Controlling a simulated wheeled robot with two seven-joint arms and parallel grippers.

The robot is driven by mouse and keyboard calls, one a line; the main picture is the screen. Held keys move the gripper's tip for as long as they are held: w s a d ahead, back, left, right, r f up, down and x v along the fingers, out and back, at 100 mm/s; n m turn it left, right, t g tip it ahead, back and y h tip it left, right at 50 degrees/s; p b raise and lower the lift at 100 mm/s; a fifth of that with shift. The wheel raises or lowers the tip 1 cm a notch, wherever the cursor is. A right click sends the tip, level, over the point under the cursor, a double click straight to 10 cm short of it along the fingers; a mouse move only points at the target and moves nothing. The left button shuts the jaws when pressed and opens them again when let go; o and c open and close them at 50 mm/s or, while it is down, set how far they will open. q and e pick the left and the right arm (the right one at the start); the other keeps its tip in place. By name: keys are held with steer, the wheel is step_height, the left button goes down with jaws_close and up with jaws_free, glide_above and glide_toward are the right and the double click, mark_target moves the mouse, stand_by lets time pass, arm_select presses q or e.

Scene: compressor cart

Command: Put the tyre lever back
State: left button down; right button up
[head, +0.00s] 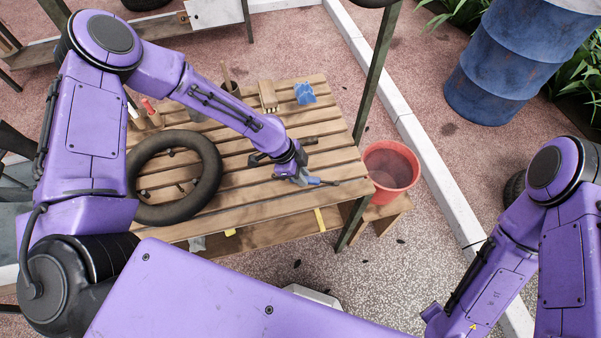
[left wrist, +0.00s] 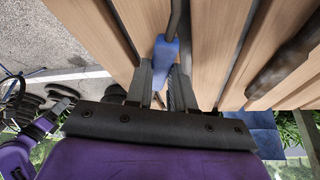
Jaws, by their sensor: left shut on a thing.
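The tyre lever, with a blue handle (head: 314,181) and a dark metal rod, is over the front right part of the slatted wooden bench (head: 262,209). My left gripper (head: 297,178) is shut on its blue handle. In the left wrist view the handle (left wrist: 163,55) sits between the fingers and the dark rod runs away towards the top edge. I cannot tell whether the lever touches the slats. My right arm shows at the lower right of the head view; its gripper is not in view.
A black tyre (head: 200,190) lies on the bench's left. Behind it stand a wooden holder with red-handled (head: 149,106) and white-handled tools, a cup (head: 231,88), a brush (head: 268,96) and a blue cloth (head: 305,93). A red bucket (head: 391,168) stands right of the bench.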

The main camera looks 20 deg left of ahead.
arm_select(q)
steer(key=shift+f, duration=0.1)
steer(key=c, duration=1)
jaws_free()
steer(key=shift+s, duration=0.1)
steer(key=v, duration=1.2)
